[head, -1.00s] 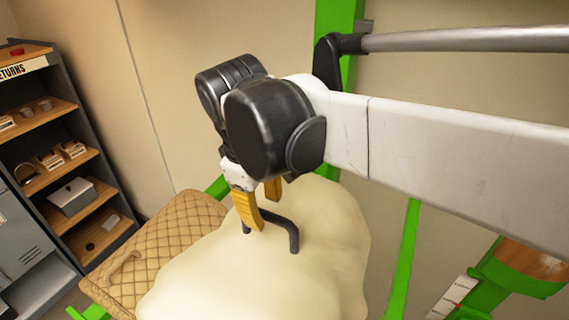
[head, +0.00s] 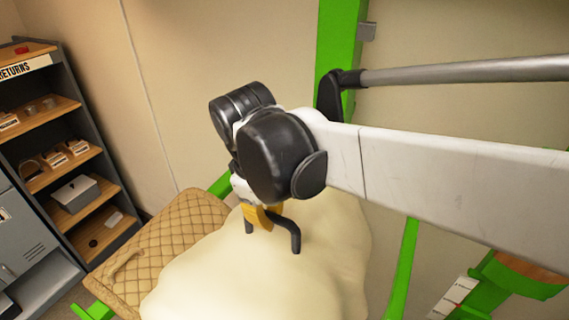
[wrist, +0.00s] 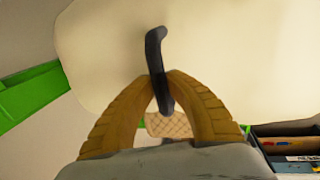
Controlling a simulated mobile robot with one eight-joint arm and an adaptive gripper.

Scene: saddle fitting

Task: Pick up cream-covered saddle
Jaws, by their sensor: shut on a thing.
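The cream-covered saddle (head: 215,275) is a pale, lumpy, fleece-like mass in the lower middle of the head view. It fills much of the wrist view (wrist: 230,50) too. A dark curved handle (head: 292,238) stands up from its top. My gripper (head: 262,217) is over the saddle with its yellow fingers at the handle. In the wrist view the two ribbed fingers (wrist: 162,80) close on the dark handle (wrist: 155,55) from both sides. The saddle rests beside and partly over a tan quilted pad (head: 165,240).
Green frame posts (head: 338,60) stand behind and beside the saddle. A grey shelf unit with a RETURNS sign (head: 25,68) and several small items is at the left. A green stand with a brown top (head: 535,268) is at the lower right.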

